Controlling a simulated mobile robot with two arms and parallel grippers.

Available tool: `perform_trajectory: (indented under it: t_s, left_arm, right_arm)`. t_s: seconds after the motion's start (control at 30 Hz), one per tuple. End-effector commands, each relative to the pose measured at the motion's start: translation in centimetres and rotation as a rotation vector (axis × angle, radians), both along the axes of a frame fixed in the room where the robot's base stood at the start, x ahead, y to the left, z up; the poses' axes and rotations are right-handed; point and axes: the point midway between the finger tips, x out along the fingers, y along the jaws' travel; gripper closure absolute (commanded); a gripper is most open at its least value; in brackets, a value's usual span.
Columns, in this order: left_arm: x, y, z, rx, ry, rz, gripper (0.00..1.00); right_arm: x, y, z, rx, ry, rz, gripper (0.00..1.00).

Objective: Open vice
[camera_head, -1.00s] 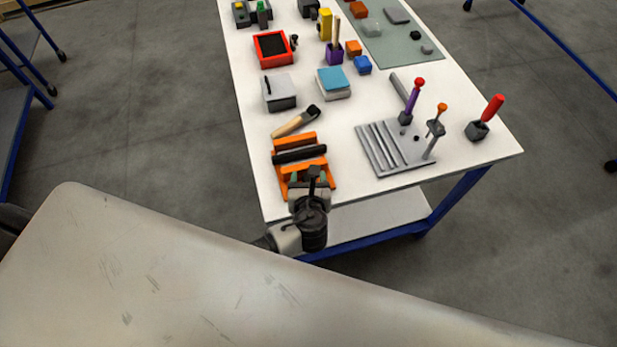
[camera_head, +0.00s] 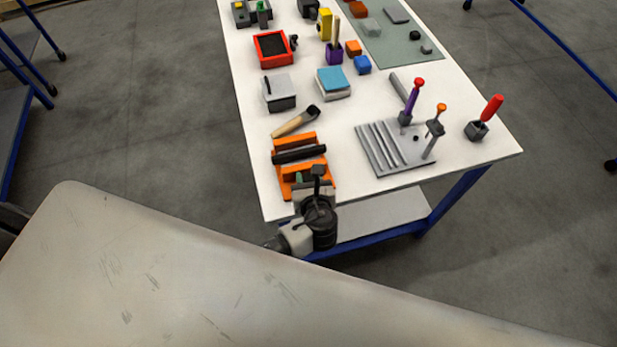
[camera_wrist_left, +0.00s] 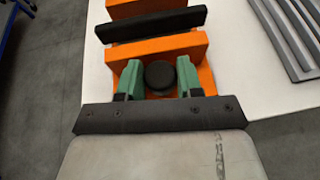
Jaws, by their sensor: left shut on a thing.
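The orange vice (camera_head: 308,178) stands at the near left corner of the white table, with a black bar (camera_head: 300,154) across it. In the left wrist view the vice (camera_wrist_left: 175,48) shows its orange blocks, the black bar (camera_wrist_left: 150,24) and a round black knob (camera_wrist_left: 160,75) at its near end. My left gripper (camera_wrist_left: 160,80) has green fingertips on either side of this knob and is shut on it. In the head view my left gripper (camera_head: 308,181) is at the vice's near end, and my wrist hides the knob. My right gripper is not in view.
A wooden-handled tool (camera_head: 294,121) lies just behind the vice. A grey grooved block (camera_head: 392,148) with upright tools stands to the right. A grey box (camera_head: 280,92) and a blue-topped box (camera_head: 333,82) stand farther back. The table is bare between vice and grooved block.

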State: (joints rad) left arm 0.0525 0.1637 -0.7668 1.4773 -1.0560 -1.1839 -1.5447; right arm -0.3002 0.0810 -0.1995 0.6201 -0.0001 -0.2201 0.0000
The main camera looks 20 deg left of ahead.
Motion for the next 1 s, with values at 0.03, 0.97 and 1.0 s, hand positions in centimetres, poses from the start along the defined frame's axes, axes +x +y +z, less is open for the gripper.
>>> perform_trajectory:
  t_s: [0.03, 0.97, 1.0]
  left_arm:
    - [0.04, -0.16, 0.10, -0.002, 0.001, 0.036, 0.88]
    - [0.32, -0.33, 0.03, 0.000, -0.001, 0.521, 0.88]
    - [0.32, -0.32, 0.03, 0.000, -0.001, 0.524, 0.88]
  right_arm:
    - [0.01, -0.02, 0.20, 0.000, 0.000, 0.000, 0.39]
    - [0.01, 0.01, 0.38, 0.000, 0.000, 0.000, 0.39]
    - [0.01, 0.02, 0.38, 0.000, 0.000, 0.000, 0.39]
